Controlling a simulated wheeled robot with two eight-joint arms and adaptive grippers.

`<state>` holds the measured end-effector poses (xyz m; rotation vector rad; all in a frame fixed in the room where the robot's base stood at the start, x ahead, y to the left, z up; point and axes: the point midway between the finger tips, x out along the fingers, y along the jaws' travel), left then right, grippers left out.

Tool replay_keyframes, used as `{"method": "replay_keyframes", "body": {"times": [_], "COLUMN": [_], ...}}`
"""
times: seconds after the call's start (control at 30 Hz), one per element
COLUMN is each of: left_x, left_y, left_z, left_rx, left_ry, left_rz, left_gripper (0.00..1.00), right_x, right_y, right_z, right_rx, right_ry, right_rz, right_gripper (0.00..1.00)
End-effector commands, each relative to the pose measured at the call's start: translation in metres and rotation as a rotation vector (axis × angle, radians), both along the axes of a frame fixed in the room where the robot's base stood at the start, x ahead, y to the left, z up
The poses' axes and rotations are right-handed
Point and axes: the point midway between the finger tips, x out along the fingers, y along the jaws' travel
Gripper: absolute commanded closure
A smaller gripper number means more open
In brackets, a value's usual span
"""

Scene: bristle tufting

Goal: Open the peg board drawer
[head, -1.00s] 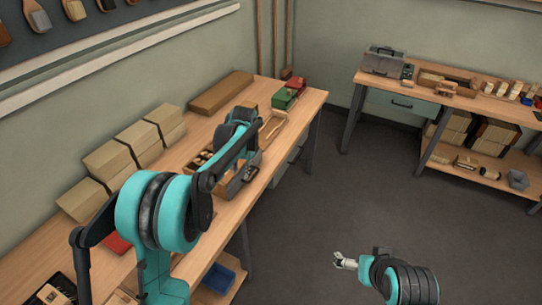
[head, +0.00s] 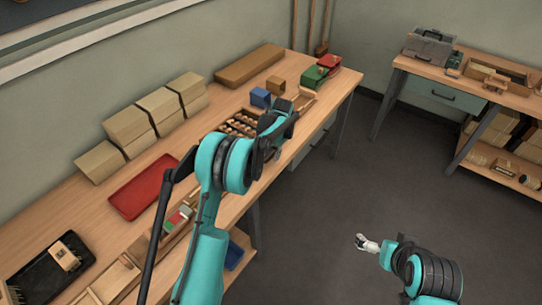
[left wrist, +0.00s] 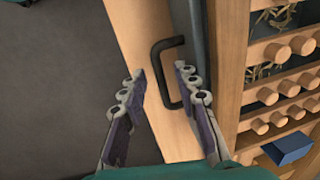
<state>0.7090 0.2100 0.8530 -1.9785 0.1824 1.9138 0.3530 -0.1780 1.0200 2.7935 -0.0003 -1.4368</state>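The peg board (head: 233,127) with rows of light wooden pegs stands on the long left bench, partly hidden by my left arm. It also shows in the left wrist view (left wrist: 243,135), with bristle tufts and pegs. A black bar handle (left wrist: 157,48) is fixed to a light wooden front (left wrist: 130,25) beside the pegs. My left gripper (left wrist: 161,80) is open, its fingertips on either side of the handle; whether they touch it I cannot tell. In the head view the left gripper (head: 273,150) is at the bench's front edge. My right gripper (head: 367,243) hangs over the floor, its opening unclear.
A red tray (head: 143,188), cardboard-coloured boxes (head: 128,130), a blue block (head: 261,97) and a green box (head: 313,78) stand on the bench. A bench drawer (head: 312,143) is under its right part. A second bench (head: 480,88) stands at right. The floor between is clear.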

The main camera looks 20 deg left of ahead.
Motion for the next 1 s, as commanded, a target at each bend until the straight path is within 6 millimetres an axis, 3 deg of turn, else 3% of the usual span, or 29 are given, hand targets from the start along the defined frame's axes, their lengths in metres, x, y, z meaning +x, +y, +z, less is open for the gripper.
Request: {"method": "replay_keyframes", "body": {"times": [0.23,0.37,0.63,0.77,1.0], "left_x": [0.0,0.0,-0.001,-0.009,-0.032], "left_y": [0.0,0.0,-0.003,-0.026,-0.088], "left_z": [-0.001,-0.001,-0.001,0.0,0.0], "left_rx": [0.0,0.0,0.0,0.0,0.0], "left_ry": [0.0,0.0,0.0,0.001,0.0], "left_rz": [0.0,0.0,-0.001,-0.004,-0.004], "left_gripper": [0.69,1.0,1.0,1.0,1.0], "right_x": [0.0,0.0,0.0,0.0,0.0], "right_y": [0.0,0.0,0.0,0.0,0.0], "right_z": [0.0,0.0,0.0,0.0,0.0], "right_rx": [0.0,0.0,0.0,0.0,0.0], "right_ry": [0.0,0.0,0.0,0.0,0.0], "right_rz": [0.0,0.0,0.0,0.0,0.0], "right_gripper": [0.0,0.0,0.0,0.0,0.0]}}
